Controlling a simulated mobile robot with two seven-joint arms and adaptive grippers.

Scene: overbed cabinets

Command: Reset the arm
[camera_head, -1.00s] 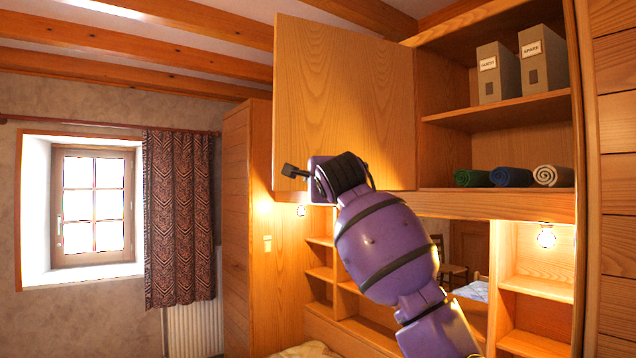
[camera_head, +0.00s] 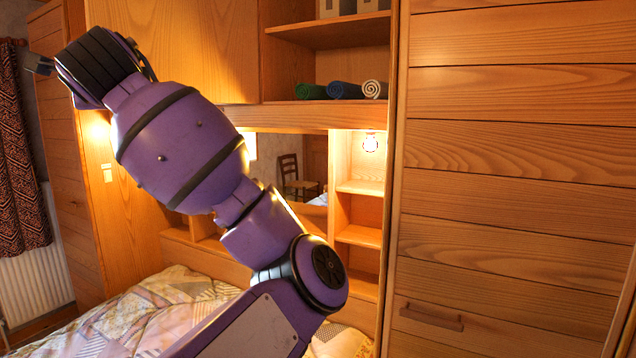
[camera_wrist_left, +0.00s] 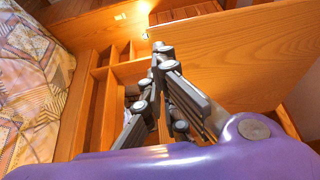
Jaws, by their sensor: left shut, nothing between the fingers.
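My left arm crosses the head view in purple, rising from the bottom to the upper left. Its left gripper (camera_head: 38,65) is at the far left edge, small and partly hidden behind the wrist. The left wrist view shows the gripper (camera_wrist_left: 160,50) with its grey fingers shut and nothing between them. A wooden cabinet door (camera_head: 190,40) stands behind the arm in the head view; a broad wooden panel (camera_wrist_left: 235,60) lies behind the fingers in the wrist view. I cannot tell how far the gripper is from either. My right gripper is out of view.
The open overbed cabinet holds green (camera_head: 311,91), blue (camera_head: 345,90) and white (camera_head: 375,89) rolls. Below are lit shelves (camera_head: 358,236) and a bed with a patchwork cover (camera_head: 110,320). A plank wardrobe front with a handle (camera_head: 430,315) fills the right.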

